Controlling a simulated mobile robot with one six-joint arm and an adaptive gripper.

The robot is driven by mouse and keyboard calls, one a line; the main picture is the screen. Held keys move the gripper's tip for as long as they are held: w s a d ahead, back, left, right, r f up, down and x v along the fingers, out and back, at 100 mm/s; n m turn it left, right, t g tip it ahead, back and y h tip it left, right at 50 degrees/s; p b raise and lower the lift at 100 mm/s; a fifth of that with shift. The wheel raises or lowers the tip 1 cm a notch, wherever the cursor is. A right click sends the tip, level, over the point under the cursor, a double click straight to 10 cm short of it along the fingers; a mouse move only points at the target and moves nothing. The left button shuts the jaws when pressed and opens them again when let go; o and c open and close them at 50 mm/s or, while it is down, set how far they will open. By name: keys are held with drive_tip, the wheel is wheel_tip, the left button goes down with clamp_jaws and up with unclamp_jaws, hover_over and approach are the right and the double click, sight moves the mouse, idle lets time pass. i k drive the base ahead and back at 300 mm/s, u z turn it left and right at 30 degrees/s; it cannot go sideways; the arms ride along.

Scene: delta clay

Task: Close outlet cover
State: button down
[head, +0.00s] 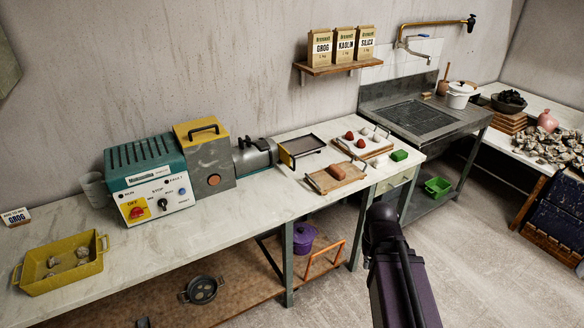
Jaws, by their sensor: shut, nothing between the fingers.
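A clay machine stands on the white bench in the head view. It has a teal control box (152,180), a grey housing with a yellow top and black handle (203,145), and a grey barrel (255,157) on the right. A black, flat, tray-like piece with a yellow side (302,146) is at the barrel's right end. I cannot tell which part is the outlet cover, or whether it is open. My dark arm rises from the bottom right, in front of the bench's right end. No gripper fingers are visible.
A yellow tray (62,264) is on the left. A sink unit (421,117) stands at the back. The floor on the right (480,250) is clear.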

sight(285, 156)
drive_tip(key=z, duration=0.05)
drive_tip(key=i, duration=1)
drive_tip(key=u, duration=0.05)
